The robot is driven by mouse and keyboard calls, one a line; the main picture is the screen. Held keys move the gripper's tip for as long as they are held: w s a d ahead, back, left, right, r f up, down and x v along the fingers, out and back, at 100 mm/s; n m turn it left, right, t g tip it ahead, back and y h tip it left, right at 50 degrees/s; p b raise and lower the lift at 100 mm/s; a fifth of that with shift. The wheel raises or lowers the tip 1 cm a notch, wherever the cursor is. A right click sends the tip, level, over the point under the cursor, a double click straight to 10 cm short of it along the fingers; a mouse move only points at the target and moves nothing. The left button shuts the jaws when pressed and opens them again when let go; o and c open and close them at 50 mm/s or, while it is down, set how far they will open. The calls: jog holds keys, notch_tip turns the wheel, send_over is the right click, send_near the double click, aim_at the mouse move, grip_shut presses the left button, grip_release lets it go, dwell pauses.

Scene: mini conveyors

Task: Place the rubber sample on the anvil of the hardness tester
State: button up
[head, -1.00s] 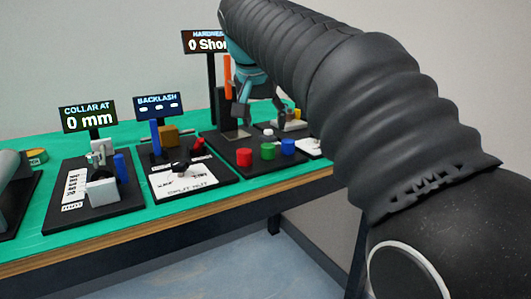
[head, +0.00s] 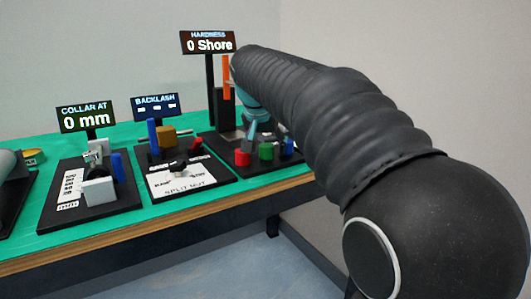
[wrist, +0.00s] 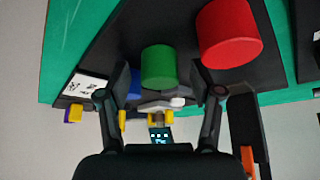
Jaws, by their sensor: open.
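The hardness tester (head: 211,92) stands at the back right of the bench, its sign (head: 208,43) reading 0 Shore. A grey plate (head: 229,134), apparently the anvil, lies at its foot. Red (head: 243,159), green (head: 266,152) and blue (head: 288,147) cylinders stand in front; which is the rubber sample I cannot tell. My gripper (head: 252,138) hangs open and empty above them. In the wrist view, the green cylinder (wrist: 158,66) shows between the open fingers (wrist: 180,85), apart from them. The red cylinder (wrist: 228,33) is beside it; the blue one (wrist: 135,88) is partly hidden by a finger.
An orange upright (head: 226,76) stands by the tester. To the left are the backlash station with a split nut board (head: 185,186) and the collar station (head: 93,190). My arm hides the bench's right end.

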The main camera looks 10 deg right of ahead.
jog(key=c, duration=1.2)
jog(key=shift+r, duration=0.15)
